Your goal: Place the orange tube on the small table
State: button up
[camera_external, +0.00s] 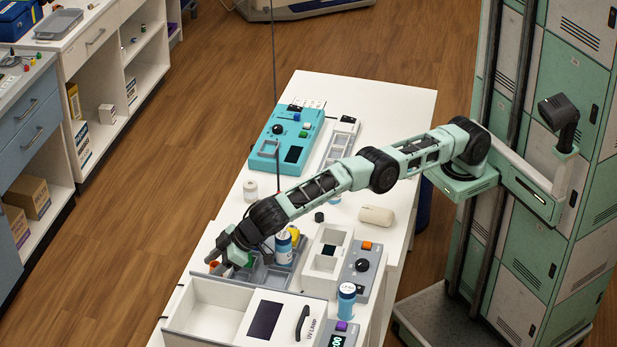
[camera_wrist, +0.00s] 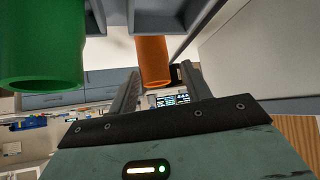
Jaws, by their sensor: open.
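The orange tube (camera_external: 213,265) stands at the left end of a grey rack on the white table (camera_external: 391,100). In the wrist view the orange tube (camera_wrist: 153,62) shows in the gap between my fingers, upright in the picture. My gripper (camera_external: 222,258) is low over the rack beside the orange tube. It is open in the wrist view (camera_wrist: 160,88), one finger to each side of the tube's line; contact cannot be told. A green tube (camera_wrist: 40,45) is close, left of my left finger. I cannot tell which surface is the small table.
A white UV lamp box (camera_external: 235,318) stands in front of the rack. A white divided box (camera_external: 325,262) and a knob device (camera_external: 362,268) are farther right. A teal device (camera_external: 287,138) stands behind.

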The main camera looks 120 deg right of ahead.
jog(key=shift+s+a+r+b, duration=0.1)
jog(key=shift+s+b, duration=0.25)
jog(key=shift+b, duration=0.9)
jog(key=shift+s+a+r+b, duration=0.1)
jog(key=shift+s+b, duration=0.25)
jog(key=shift+b, duration=0.85)
jog(key=b+v, duration=0.2)
jog(key=v, duration=0.7)
jog(key=shift+r, duration=0.3)
